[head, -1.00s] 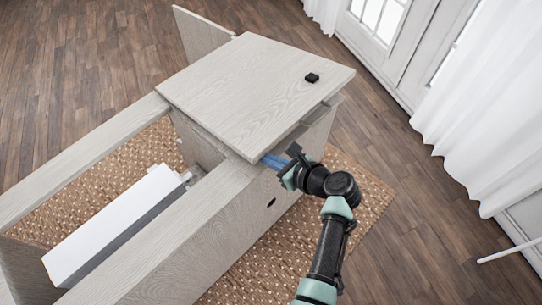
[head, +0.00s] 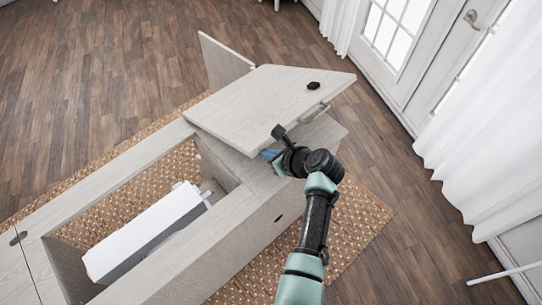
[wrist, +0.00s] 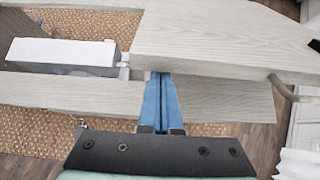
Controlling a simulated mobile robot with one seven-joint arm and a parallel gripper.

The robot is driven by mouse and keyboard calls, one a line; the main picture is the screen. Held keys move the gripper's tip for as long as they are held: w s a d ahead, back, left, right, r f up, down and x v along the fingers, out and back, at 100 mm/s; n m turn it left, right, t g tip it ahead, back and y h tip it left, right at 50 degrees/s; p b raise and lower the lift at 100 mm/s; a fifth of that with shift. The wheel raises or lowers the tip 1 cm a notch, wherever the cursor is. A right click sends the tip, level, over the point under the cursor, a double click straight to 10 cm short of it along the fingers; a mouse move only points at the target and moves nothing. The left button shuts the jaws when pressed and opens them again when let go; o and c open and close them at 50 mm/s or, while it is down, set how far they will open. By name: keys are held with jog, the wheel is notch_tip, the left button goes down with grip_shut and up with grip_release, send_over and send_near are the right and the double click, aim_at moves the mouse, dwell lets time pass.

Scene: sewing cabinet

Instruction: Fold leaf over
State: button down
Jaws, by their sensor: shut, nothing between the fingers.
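The leaf (head: 262,100) is a pale wood-grain panel at the right end of the cabinet. It is tilted, its right side raised above the cabinet top (head: 268,180), with a small black knob (head: 313,86) on its upper face. My gripper (head: 266,155) is at the leaf's near edge, its blue fingertips partly hidden under the panel. In the wrist view the leaf (wrist: 220,40) covers the ends of the blue fingers (wrist: 162,85), which are together with nothing between them.
A white sewing machine (head: 150,232) sits in the cabinet's open well. A thin upright panel (head: 223,62) stands behind the leaf. A woven rug (head: 350,225) lies under the cabinet. White curtains (head: 455,140) and glazed doors are at the right.

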jog(key=shift+w+a+r+p, duration=0.15)
jog(key=shift+w+r+p, duration=0.1)
jog(key=shift+r, duration=0.25)
jog(key=shift+w+a+r+p, duration=0.15)
jog(key=shift+w+r+p, duration=0.1)
jog(key=shift+r, duration=0.25)
